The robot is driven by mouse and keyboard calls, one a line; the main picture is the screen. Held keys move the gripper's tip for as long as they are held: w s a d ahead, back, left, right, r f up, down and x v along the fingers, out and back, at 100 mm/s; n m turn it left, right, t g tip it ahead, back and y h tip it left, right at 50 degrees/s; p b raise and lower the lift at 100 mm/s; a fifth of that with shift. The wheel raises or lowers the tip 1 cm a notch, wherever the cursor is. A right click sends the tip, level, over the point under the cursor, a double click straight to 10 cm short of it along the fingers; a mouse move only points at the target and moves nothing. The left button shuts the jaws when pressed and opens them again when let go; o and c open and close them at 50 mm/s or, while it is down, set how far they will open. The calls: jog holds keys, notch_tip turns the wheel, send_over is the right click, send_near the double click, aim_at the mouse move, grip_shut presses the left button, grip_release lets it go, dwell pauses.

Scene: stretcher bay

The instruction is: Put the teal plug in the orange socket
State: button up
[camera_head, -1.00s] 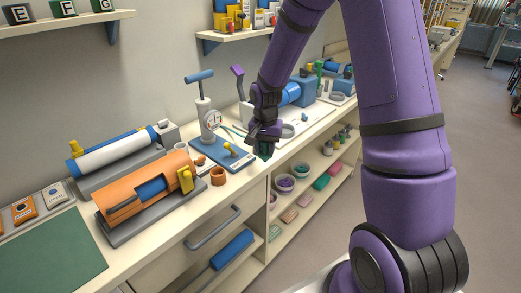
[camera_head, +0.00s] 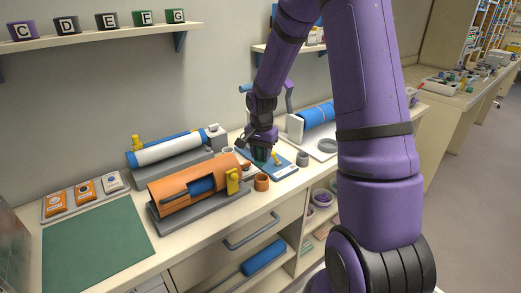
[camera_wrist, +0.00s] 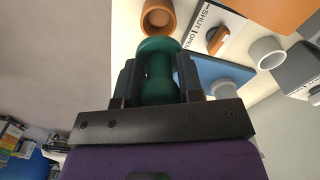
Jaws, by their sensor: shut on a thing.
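The teal plug (camera_wrist: 158,72) is between the two fingers of my gripper (camera_wrist: 158,90) in the wrist view, its round end pointing away from the palm. In the head view the plug (camera_head: 261,155) shows as a small dark green shape under my gripper (camera_head: 262,147), over the blue board. The orange socket (camera_head: 262,182) is a small open round cup on the bench, in front of the board. It also shows in the wrist view (camera_wrist: 158,18), just beyond the plug's end, with its opening visible. The plug and socket appear apart.
An orange cylinder (camera_head: 195,183) on a grey base stands left of the socket. A blue board (camera_head: 285,172) lies behind it, with a grey cup (camera_head: 303,158) at its right. A white cup (camera_wrist: 268,52) shows in the wrist view. A green mat (camera_head: 95,240) lies bare at left.

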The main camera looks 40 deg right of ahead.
jog(key=shift+d+f, duration=0.1)
jog(key=shift+f, duration=1.85)
jog(key=shift+f, duration=1.45)
jog(key=o, duration=1)
jog(key=shift+r, duration=0.1)
